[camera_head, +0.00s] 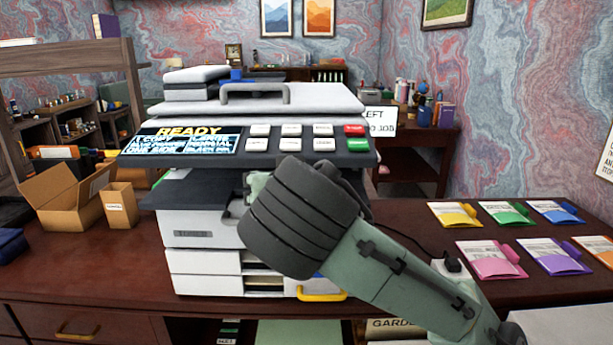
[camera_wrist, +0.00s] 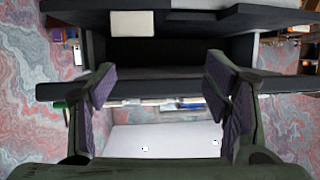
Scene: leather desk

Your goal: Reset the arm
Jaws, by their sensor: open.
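My arm reaches up from the lower right in the head view, and its dark ribbed wrist stands in front of the copier (camera_head: 205,222). My gripper's fingers are mostly hidden behind that wrist there. In the wrist view my gripper (camera_wrist: 165,92) is open, with its two purple-padded fingers wide apart. Nothing is held between them. Dark parts of the copier (camera_wrist: 170,50) lie beyond the fingers, with a pale button-like patch at the top. I cannot tell whether the fingers touch the copier.
The copier's panel (camera_head: 243,143) reads READY and has red and green keys at its right. An open cardboard box (camera_head: 70,200) and a smaller one (camera_head: 121,205) stand at left. Several coloured folders (camera_head: 490,258) lie at right. Bare desk (camera_head: 80,262) shows at front left.

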